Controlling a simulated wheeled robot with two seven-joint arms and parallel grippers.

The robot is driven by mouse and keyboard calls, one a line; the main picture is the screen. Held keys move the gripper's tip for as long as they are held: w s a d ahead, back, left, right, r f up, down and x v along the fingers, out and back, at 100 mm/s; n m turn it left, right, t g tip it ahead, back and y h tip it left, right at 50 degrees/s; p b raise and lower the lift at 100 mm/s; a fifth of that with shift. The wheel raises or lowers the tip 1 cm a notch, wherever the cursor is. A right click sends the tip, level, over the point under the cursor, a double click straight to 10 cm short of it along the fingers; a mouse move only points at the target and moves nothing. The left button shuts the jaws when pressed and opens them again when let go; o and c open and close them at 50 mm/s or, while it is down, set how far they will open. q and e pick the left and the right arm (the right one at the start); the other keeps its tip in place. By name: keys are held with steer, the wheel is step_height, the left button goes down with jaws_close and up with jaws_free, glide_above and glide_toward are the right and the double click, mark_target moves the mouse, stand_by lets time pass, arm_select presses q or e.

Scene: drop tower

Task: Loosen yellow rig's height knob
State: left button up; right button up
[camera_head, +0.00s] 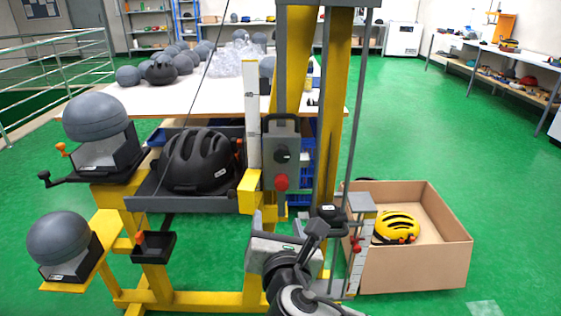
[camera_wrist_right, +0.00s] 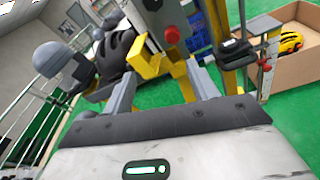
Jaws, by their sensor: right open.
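The yellow rig (camera_head: 333,120) stands in the middle of the head view, with a white height scale (camera_head: 252,120) beside its columns. A grey control box on it carries a black knob (camera_head: 281,154) and a red button (camera_head: 281,182). A black knob-like part (camera_head: 327,213) sits lower on the right, by the rod; it also shows in the right wrist view (camera_wrist_right: 233,50). I cannot tell for certain which is the height knob. My right gripper (camera_head: 280,228) is open and empty, low in front of the columns, below the control box. My left gripper is not in view.
A black helmet (camera_head: 199,160) lies in a grey tray at left. Grey headforms (camera_head: 95,117) stand on side shelves. A cardboard box (camera_head: 420,270) with a yellow helmet (camera_head: 396,228) is at right, behind a small scaled post (camera_head: 357,250). Green floor at far right is clear.

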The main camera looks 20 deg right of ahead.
step_height(320, 180, up, 4)
steer(key=d+n+t+h, duration=0.1)
steer(key=n+h, duration=0.1)
glide_toward(282, 155)
steer(key=shift+n, duration=0.3)
steer(key=x, duration=0.9)
steer(key=shift+w, duration=0.25)
steer(key=c, duration=1)
